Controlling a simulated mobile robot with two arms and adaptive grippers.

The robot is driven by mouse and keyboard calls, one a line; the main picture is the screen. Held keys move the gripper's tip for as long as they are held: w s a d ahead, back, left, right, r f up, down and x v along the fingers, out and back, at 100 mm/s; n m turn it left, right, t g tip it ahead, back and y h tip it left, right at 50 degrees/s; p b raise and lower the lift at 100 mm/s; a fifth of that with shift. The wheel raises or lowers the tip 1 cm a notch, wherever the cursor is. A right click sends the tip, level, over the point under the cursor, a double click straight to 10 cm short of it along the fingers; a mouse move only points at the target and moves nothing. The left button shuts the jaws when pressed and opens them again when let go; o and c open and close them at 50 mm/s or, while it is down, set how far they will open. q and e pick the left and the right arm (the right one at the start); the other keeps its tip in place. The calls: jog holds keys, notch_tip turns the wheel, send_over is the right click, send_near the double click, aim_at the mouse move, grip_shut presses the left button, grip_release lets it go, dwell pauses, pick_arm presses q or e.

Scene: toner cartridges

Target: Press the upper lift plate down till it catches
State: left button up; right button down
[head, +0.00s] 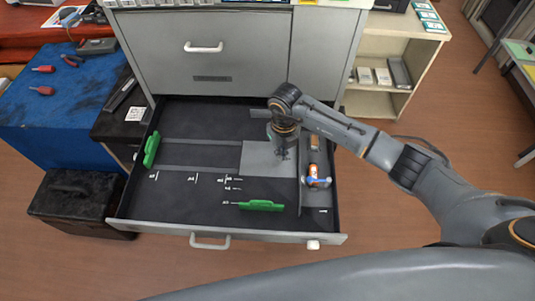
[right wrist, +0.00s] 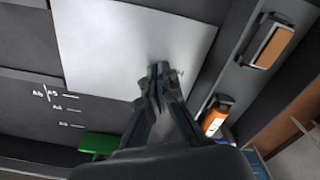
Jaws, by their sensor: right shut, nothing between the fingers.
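A light grey plate (head: 257,160) lies in the right half of the open drawer's dark interior, and it fills the upper middle of the right wrist view (right wrist: 110,45). My right gripper (head: 283,156) points down over the plate's right part. Its fingertips (right wrist: 160,70) are together, with nothing between them. They appear at or just above the plate's surface; I cannot tell whether they touch it. The arm and gripper hide part of the plate's right and far edges. My left gripper is in neither view.
The drawer (head: 270,237) has a raised rim. Green handles stand at its left (head: 151,150) and front (head: 261,205). A right-hand channel holds an orange bottle (head: 313,172) and a brown block (head: 314,143), close to my gripper. The cabinet front (head: 240,60) rises behind.

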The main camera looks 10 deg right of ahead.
notch_tip(320, 180, up, 10)
jog(key=p, duration=0.6)
jog(key=shift+f, duration=0.1)
dwell(0.4)
